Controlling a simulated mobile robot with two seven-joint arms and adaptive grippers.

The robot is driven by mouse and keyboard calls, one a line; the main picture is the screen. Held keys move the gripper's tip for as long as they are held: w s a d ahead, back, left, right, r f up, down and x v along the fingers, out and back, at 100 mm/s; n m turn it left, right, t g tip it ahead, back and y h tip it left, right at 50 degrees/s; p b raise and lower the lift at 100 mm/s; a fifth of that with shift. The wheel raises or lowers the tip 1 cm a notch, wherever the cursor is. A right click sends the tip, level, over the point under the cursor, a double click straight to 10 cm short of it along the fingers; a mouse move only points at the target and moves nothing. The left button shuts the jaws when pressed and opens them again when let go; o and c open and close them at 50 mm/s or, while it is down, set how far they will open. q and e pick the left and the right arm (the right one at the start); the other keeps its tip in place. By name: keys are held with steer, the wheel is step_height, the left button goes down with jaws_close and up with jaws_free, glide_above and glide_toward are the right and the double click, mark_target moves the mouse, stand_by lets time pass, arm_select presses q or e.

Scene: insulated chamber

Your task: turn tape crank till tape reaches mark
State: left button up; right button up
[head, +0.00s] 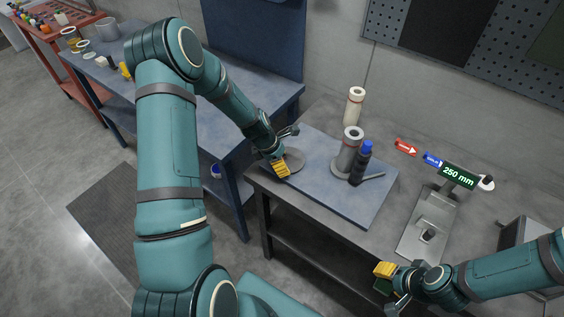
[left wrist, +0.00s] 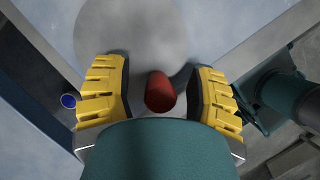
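A round grey disc (head: 293,160) lies at the left end of a blue board, partly hidden by my left gripper (head: 280,169). In the left wrist view, a red knob (left wrist: 159,92) stands in front of the pale disc (left wrist: 135,35), between the yellow fingers of my left gripper (left wrist: 159,95). The fingers are apart, with gaps on both sides of the knob. A green "250 mm" sign (head: 458,176) stands at a grey metal stand (head: 428,225) on the right. My right gripper (head: 386,278) is by the table's front edge, away from the disc; its opening is unclear. I cannot make out the tape.
A cream cylinder (head: 354,106) stands behind. A red arrow tag (head: 406,147) and a blue tag (head: 432,159) are left of the sign.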

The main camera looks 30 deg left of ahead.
arm_select(q)
jaws_close()
